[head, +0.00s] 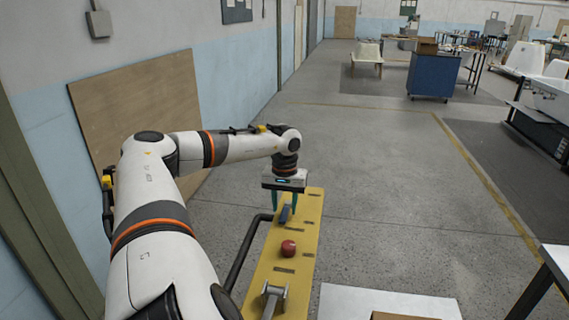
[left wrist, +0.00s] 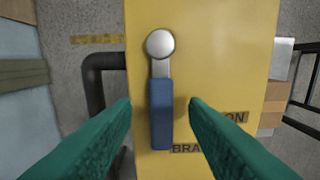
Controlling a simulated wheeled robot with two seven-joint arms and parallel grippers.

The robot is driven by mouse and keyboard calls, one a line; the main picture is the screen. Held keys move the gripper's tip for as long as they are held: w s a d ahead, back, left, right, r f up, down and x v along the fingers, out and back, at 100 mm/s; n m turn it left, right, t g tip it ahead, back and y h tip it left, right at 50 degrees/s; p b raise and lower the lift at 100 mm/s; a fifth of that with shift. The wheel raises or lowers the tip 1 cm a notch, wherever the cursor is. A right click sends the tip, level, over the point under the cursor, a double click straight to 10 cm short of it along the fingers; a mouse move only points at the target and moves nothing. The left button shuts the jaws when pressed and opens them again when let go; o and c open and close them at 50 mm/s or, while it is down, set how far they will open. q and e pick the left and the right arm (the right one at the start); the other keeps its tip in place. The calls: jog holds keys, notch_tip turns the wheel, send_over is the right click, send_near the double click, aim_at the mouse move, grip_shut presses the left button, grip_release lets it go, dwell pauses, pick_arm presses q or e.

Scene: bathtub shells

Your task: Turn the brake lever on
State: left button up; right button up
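The brake lever (head: 285,214) is a blue handle on a yellow panel (head: 265,272). In the left wrist view the lever (left wrist: 160,115) hangs from a round silver pivot (left wrist: 160,44), its handle pointing down the picture. Dark labels are on the panel beside it, one ending in "ON" and one starting "BRA"; a finger partly covers them. My left gripper (head: 284,202) is at the lever, fingers pointing down. In the wrist view its green fingers (left wrist: 160,104) are open, one on each side of the handle, with gaps on both sides. My right gripper is in neither view.
A red knob (head: 288,248) and a grey lever (head: 273,296) are on the panel nearer to me. A black bent pipe (head: 246,242) runs along the panel's left side. A white surface (head: 385,303) stands at the front right.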

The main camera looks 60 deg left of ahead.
aim_at(285, 211)
pick_arm(q)
notch_tip(285, 211, up, 11)
jog(key=shift+r, duration=0.15)
dwell(0.7)
